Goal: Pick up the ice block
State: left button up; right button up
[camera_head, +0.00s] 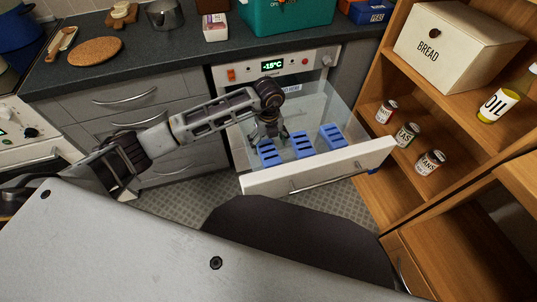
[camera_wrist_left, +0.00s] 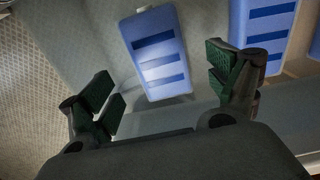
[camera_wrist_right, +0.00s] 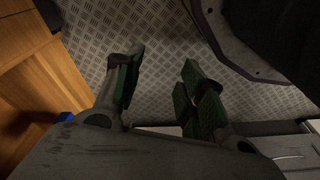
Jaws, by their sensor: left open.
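Three blue slotted ice blocks lie in a row in the pulled-out freezer drawer (camera_head: 330,168): the left block (camera_head: 269,155), the middle block (camera_head: 303,145) and the right block (camera_head: 332,136). My left gripper (camera_head: 272,134) reaches into the drawer and is open over the left block. In the left wrist view the left block (camera_wrist_left: 156,50) shows beyond and between the spread fingers (camera_wrist_left: 160,74), with nothing held. The middle block (camera_wrist_left: 268,22) is partly behind the right-hand finger. My right gripper (camera_wrist_right: 162,68) is open and empty over the floor, in the right wrist view only.
The drawer's white front wall stands nearest me. Above is a dark worktop (camera_head: 130,50) with a teal box (camera_head: 285,12). A wooden shelf (camera_head: 430,130) with cans, an oil jar and a bread box (camera_head: 455,50) stands close on the right.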

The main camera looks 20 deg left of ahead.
aim_at(268, 151)
pick_arm(q)
jog(key=shift+f, duration=0.4)
pick_arm(e)
jog(key=shift+w+a+r, duration=0.1)
jog(key=shift+a+r, duration=0.05)
jog(key=shift+r, duration=0.25)
pick_arm(q)
jog(key=shift+f, duration=0.15)
pick_arm(e)
jog(key=shift+s+f, duration=0.2)
jog(key=shift+s, duration=0.05)
pick_arm(q)
jog(key=shift+f, duration=0.6)
notch_tip(268, 151, down, 2)
jog(key=shift+f+b, duration=0.25)
jog(key=shift+b, duration=0.25)
jog(key=shift+w+f, duration=0.1)
jog(key=shift+f, duration=0.5)
pick_arm(e)
jog(key=r, duration=0.4)
jog(key=shift+w+a, duration=0.2)
jog(key=shift+a, duration=0.15)
jog(key=shift+s+f, duration=0.1)
